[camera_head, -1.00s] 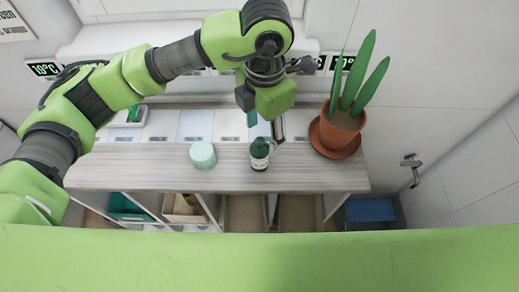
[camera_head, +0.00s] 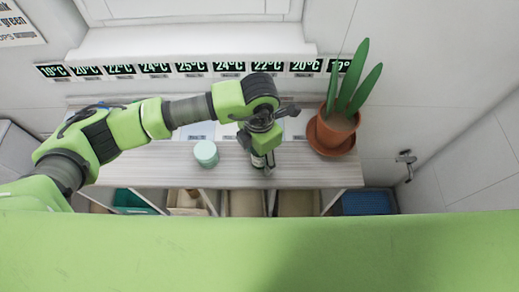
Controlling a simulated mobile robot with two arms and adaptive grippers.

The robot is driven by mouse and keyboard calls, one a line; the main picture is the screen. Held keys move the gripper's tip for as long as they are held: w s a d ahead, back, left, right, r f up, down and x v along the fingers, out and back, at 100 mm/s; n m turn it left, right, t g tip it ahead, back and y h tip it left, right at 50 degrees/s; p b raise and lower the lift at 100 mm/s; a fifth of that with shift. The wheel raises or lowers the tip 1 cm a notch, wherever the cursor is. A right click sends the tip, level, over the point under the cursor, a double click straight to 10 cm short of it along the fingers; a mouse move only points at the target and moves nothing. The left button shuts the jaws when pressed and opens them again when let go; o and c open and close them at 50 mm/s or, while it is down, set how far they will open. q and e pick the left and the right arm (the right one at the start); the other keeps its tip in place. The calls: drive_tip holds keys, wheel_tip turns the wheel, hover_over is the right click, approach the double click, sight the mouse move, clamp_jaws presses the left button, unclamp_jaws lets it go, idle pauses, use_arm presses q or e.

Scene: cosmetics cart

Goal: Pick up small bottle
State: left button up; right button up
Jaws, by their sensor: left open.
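The small bottle (camera_head: 259,161) stands upright on the wooden shelf top. Its pale lower part shows just below my left gripper (camera_head: 262,154); the gripper covers its dark green upper part. My left gripper points down at the bottle from above, with its fingers open around or right beside it; I cannot tell exactly which. My right gripper does not show.
A mint-green round jar (camera_head: 206,153) stands left of the bottle. A potted plant in a terracotta pot (camera_head: 333,133) stands at the right end of the shelf top (camera_head: 300,176). Several temperature displays line the back wall. Bins with items sit below.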

use_arm(q)
drive_tip(key=c, duration=1.2)
drive_tip(key=shift+c, duration=0.2)
drive_tip(key=shift+r, duration=0.15)
